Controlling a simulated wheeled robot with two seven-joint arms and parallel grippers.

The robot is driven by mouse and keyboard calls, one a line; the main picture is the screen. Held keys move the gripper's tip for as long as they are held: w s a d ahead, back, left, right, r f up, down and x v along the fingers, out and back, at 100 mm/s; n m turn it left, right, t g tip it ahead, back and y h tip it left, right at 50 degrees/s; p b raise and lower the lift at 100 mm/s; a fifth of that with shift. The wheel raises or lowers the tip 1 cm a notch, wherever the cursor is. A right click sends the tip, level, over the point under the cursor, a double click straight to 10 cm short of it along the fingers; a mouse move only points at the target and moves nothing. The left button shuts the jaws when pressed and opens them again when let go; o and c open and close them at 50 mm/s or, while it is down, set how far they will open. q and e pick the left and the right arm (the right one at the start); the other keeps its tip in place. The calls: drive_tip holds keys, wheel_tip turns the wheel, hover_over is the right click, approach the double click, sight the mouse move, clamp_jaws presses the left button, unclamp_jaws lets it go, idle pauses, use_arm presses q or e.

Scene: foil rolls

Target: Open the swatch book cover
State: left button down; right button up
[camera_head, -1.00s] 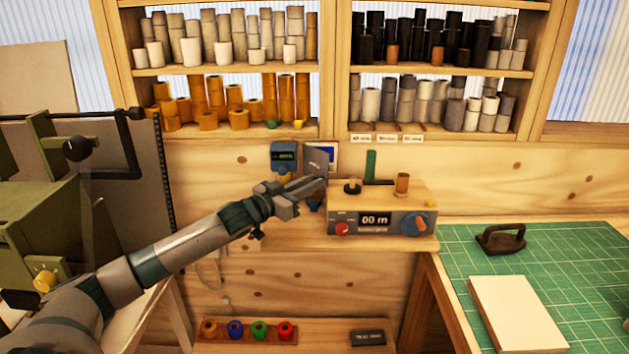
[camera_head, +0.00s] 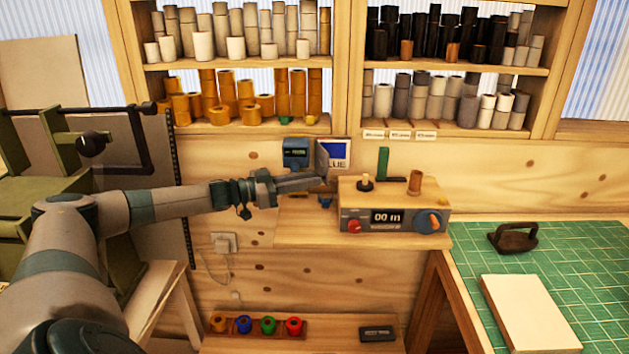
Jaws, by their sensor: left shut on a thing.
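The swatch book (camera_head: 338,152) hangs on the wooden wall below the shelves. A blue swatch with part of a printed word below it shows. Its grey cover (camera_head: 321,160) stands out from the wall at the book's left side, seen nearly edge-on and swung open. My left gripper (camera_head: 322,180) reaches in from the left and is shut on the cover near its lower edge. The fingertips are small and partly merge with the cover. My right gripper is not in view.
A blue device (camera_head: 296,153) is on the wall just left of the book. A metering box (camera_head: 395,207) reading "00 m" stands on the bench to the right. Shelves of rolls (camera_head: 245,95) are above. A green cutting mat (camera_head: 560,265) lies at right.

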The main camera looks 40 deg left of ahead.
use_arm(q)
drive_tip(key=shift+a+r, duration=0.15)
drive_tip(key=shift+a, duration=0.05)
drive_tip(key=c, duration=1.7)
unclamp_jaws()
drive_tip(key=shift+o, duration=0.2)
drive_tip(key=shift+s, duration=0.15)
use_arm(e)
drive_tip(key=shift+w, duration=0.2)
